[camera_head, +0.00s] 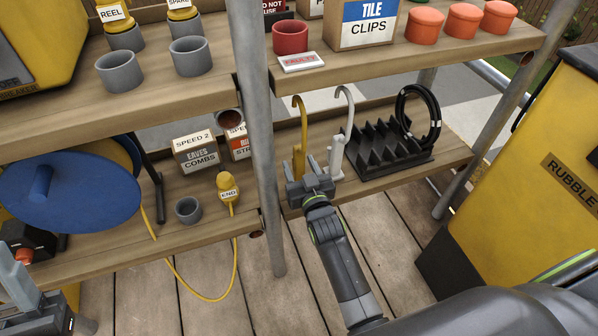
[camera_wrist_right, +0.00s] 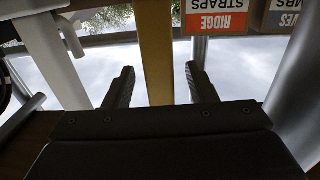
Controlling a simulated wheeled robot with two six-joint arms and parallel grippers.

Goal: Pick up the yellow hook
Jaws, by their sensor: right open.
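The yellow hook (camera_head: 301,130) stands upright on the lower right shelf, its curved end at the top. A similar white hook (camera_head: 341,130) stands just to its right. My right gripper (camera_head: 309,182) is at the lower part of the yellow hook, in front of it. In the right wrist view the yellow hook's shaft (camera_wrist_right: 154,50) rises between the two spread fingers of my right gripper (camera_wrist_right: 161,86), with a gap on each side. The hook's lower end is hidden by the gripper. Part of my left gripper (camera_head: 30,295) shows at the lower left corner; its jaws are unclear.
A black ridged rack (camera_head: 385,150) with a black cable coil is right of the white hook. A metal post (camera_head: 257,140) stands close left. The upper shelf (camera_head: 420,58) overhangs the hooks. A box of ridge straps (camera_wrist_right: 216,20) shows beyond in the wrist view.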

